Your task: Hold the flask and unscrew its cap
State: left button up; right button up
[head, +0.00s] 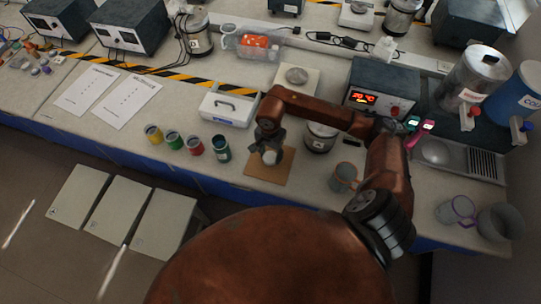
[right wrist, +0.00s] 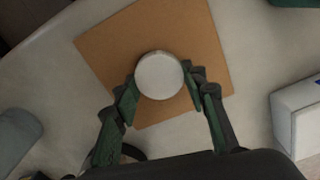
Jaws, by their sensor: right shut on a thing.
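A pale round cap (right wrist: 159,75) seen from above lies between the two green-padded fingers of my right gripper (right wrist: 162,84). In the head view the flask (head: 271,157) shows as a small whitish shape under my right gripper (head: 268,146), over a brown square mat (head: 259,176). The right gripper is shut on the flask at its cap end. The flask's body is hidden below the cap and behind the fingers, so I cannot tell how the cap sits on it. My left gripper is in neither view.
A dark teal can (head: 221,148) and red, green and yellow cans stand left of the mat. A white box (head: 229,109) is behind them. A steel jar (head: 320,137) and a grey mug (head: 344,177) stand to the right.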

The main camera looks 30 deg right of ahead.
aim_at(270, 157)
jog(key=shift+f, duration=0.55)
jog(key=shift+f, duration=0.2)
jog(key=o, duration=1.3)
jog(key=shift+r, duration=0.1)
notch_tip(270, 157, up, 12)
jog(key=shift+r, duration=0.15)
jog(key=shift+a, duration=0.1)
